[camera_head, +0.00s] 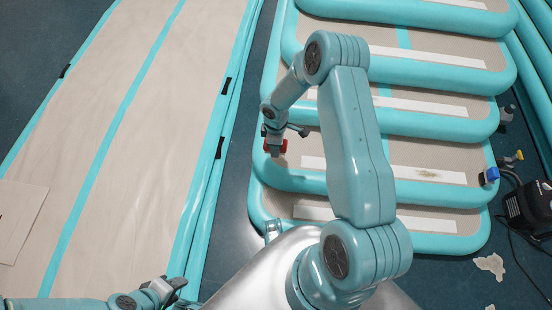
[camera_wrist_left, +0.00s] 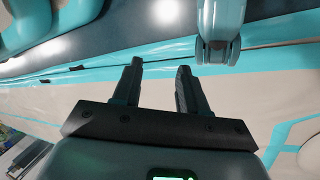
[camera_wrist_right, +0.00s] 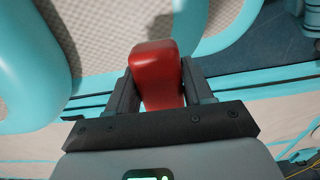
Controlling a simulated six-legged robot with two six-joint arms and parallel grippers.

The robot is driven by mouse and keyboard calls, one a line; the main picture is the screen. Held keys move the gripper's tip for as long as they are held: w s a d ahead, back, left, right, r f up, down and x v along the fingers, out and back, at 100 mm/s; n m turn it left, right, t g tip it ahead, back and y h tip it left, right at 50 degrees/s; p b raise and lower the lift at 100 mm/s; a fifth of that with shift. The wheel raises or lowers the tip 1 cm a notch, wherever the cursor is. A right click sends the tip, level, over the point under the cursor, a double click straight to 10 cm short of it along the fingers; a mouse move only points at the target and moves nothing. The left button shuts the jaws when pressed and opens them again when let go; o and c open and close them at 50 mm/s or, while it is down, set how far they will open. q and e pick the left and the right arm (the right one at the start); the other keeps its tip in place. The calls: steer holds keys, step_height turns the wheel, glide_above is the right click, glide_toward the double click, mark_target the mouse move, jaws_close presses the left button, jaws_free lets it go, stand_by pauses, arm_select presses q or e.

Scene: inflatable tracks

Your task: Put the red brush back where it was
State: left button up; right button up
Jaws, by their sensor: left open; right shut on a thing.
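The red brush (camera_head: 283,146) is in my right gripper (camera_head: 274,138), over the lower left part of the ribbed inflatable track. In the right wrist view the red brush (camera_wrist_right: 154,70) fills the space between the two fingers, which are shut on it. Only its smooth red body shows; any bristles are hidden, and I cannot tell if it touches the track. My left gripper (camera_head: 174,285) is low at the left, by the edge of the long flat track. In the left wrist view the left gripper (camera_wrist_left: 159,68) is open with nothing between its fingers.
The ribbed track (camera_head: 450,197) has several teal tubes and white strips. A long beige track (camera_head: 130,130) lies at the left. At the right are a blue item (camera_head: 489,176), a yellow-ended item (camera_head: 512,157), a black device (camera_head: 528,210) with a cable, and a pale scrap (camera_head: 491,265).

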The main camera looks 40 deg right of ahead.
step_height(320, 180, down, 4)
steer(key=shift+r+b, duration=0.25)
steer(key=shift+b, duration=0.15)
step_height(320, 180, down, 4)
steer(key=shift+f+b, duration=0.1)
steer(key=shift+b, duration=0.8)
arm_select(q)
steer(key=f, duration=0.1)
steer(key=w+f, duration=0.1)
steer(key=f, duration=0.1)
steer(key=shift+w+a+t, duration=0.2)
steer(key=shift+a+t, duration=0.05)
steer(key=shift+t, duration=0.05)
arm_select(e)
steer(key=o, duration=1)
arm_select(q)
steer(key=shift+w+f, duration=0.1)
